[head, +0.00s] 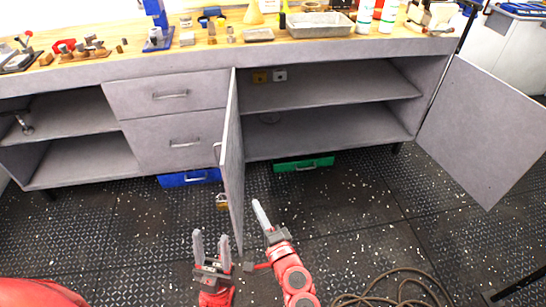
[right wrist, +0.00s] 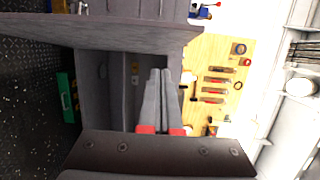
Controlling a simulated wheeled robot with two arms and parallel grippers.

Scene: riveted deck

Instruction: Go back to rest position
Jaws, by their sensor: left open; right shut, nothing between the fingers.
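My left gripper (head: 211,238) is low in the head view, pointing up the picture, with its two grey fingers spread and nothing between them. It is just left of the lower edge of the open left cabinet door (head: 232,150). My right gripper (head: 258,206) is to the right of that door, with its fingers together and empty. In the right wrist view the closed fingers (right wrist: 158,88) point toward the cabinet interior. Both red arms reach forward over the floor. No contact between a gripper and the door can be made out.
The grey workbench cabinet has its right door (head: 490,130) swung wide open too. A brass padlock (head: 222,202) is at the left door. A blue case (head: 189,178) and a green case (head: 303,163) lie beneath the cabinet. A cable (head: 390,290) coils on the floor at lower right.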

